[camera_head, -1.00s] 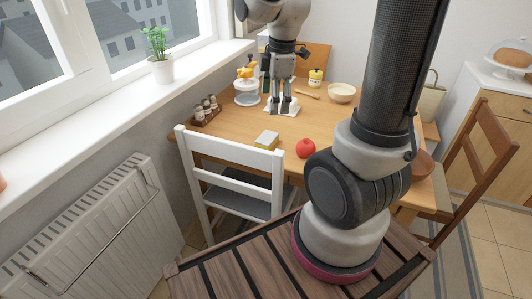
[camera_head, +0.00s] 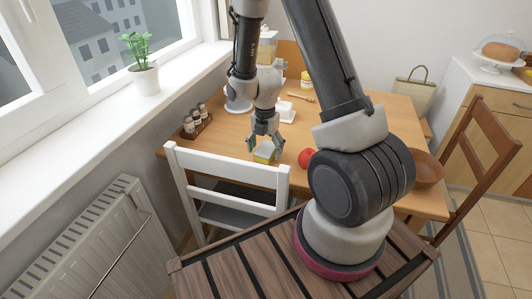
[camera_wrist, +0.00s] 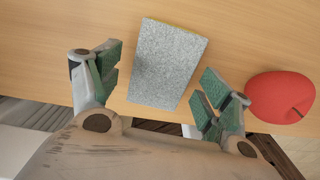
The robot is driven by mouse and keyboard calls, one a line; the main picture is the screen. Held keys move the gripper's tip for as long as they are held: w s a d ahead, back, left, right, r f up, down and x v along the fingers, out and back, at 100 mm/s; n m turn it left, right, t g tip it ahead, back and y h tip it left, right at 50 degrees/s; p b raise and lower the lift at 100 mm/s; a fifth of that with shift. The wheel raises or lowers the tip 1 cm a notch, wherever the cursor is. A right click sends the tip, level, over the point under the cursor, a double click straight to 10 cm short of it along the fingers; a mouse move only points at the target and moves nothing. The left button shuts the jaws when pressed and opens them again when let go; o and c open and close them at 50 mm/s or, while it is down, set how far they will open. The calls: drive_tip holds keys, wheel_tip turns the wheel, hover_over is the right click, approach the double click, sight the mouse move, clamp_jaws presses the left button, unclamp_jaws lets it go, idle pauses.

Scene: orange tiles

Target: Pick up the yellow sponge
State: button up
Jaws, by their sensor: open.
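The yellow sponge (camera_head: 264,155) lies on the table near its front edge, just behind the white chair. In the wrist view the sponge (camera_wrist: 167,64) shows a grey top face, with a thin yellow edge along its far side. My gripper (camera_head: 264,145) is over the sponge, pointing down, with its fingers apart. In the wrist view my gripper (camera_wrist: 155,88) has one green-padded finger to the left of the sponge and one to the right. Both fingers look apart from the sponge, and nothing is held. The exact height of the fingertips above the table cannot be told.
A red apple or tomato (camera_head: 307,157) lies just right of the sponge, close to my right finger. The white chair (camera_head: 228,184) stands at the table's front edge. A spice rack (camera_head: 196,123) is at the left, and a brown bowl (camera_head: 426,168) at the right.

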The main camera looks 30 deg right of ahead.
sight(265, 150)
drive_tip(key=shift+f, duration=0.5)
drive_tip(key=shift+c, duration=0.4)
drive_tip(key=c, duration=0.8)
wheel_tip(265, 150, up, 10)
drive_tip(key=shift+r, duration=0.1)
